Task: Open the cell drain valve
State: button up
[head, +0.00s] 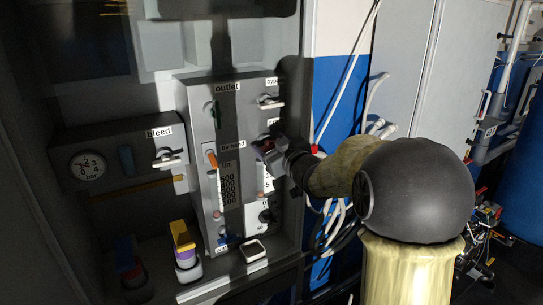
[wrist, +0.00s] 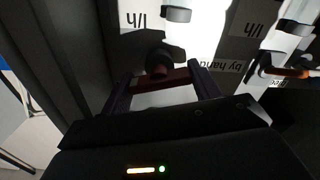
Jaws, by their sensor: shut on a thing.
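My gripper (head: 268,150) is at the right side of the grey panel, just below a partly hidden label. In the wrist view my gripper (wrist: 164,79) has its two dark fingers at either end of a dark red valve handle (wrist: 178,77). The handle is a bar lying crosswise on a round black stem. I take it for the drain valve, but its label is mostly covered. In the head view the gripper hides most of this handle.
Nearby on the panel are the bypass valve (head: 269,101), the outlet valve (head: 213,112), the orange "by hand" handle (head: 211,159) and flow scales. The bleed valve (head: 168,158) and a gauge (head: 89,168) are to the left. Hoses (head: 327,220) hang right of the cabinet.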

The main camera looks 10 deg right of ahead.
jog(key=n+b, duration=0.3)
jog(key=b, duration=0.1)
jog(key=shift+f+n, duration=0.35)
jog(key=shift+n, duration=0.05)
jog(key=n+b, duration=0.3)
jog(key=b, duration=0.1)
jog(key=shift+a+n, duration=0.1)
jog(key=shift+n, duration=0.2)
jog(key=n+b, duration=0.3)
jog(key=n, duration=0.1)
jog(key=shift+b, duration=0.35)
jog(key=shift+n+b, duration=0.9)
jog(key=shift+n, duration=0.8)
jog(key=shift+r, duration=0.1)
jog(key=o, duration=1)
